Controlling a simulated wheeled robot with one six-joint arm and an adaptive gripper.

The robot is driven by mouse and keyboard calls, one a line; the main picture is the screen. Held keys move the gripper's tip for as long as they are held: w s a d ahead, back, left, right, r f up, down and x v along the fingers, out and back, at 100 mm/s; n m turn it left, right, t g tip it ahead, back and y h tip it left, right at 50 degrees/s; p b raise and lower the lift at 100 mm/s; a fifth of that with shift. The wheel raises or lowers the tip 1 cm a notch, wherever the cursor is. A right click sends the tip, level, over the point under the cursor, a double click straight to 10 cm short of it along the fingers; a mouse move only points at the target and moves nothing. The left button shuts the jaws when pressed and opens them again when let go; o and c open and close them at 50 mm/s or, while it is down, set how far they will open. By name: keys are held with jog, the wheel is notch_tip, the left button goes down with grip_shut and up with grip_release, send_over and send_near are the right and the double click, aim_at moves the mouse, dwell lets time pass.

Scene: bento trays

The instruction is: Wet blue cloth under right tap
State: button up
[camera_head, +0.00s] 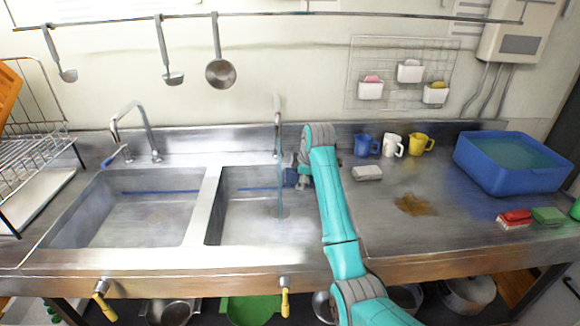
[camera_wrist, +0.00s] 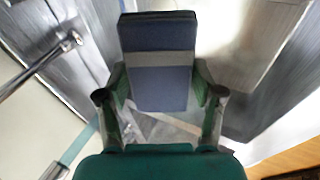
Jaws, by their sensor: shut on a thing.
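The blue cloth (camera_head: 291,177) is a dark folded block over the right basin in the head view. In the wrist view the cloth (camera_wrist: 158,88) shows blue with a grey band, between the two fingers. My gripper (camera_wrist: 160,98) is shut on it; in the head view my gripper (camera_head: 303,175) is partly hidden by my arm. The right tap (camera_head: 278,125) stands at the back of the right basin. A thin stream of water (camera_head: 282,200) falls below it, just left of the cloth. I cannot tell whether the stream touches the cloth.
The left basin (camera_head: 130,218) is empty, with its own tap (camera_head: 150,140). Right of my arm are a pale block (camera_head: 367,173), several mugs (camera_head: 392,145), a brown stain (camera_head: 415,205), a blue tub (camera_head: 500,180) of water and sponges (camera_head: 515,217).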

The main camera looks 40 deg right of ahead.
dwell(0.4)
jog(key=s+a+r, duration=0.1)
jog(key=s+r, duration=0.3)
jog(key=shift+s+a, duration=0.15)
jog(key=shift+s, duration=0.25)
jog(key=shift+s, duration=0.1)
dwell(0.9)
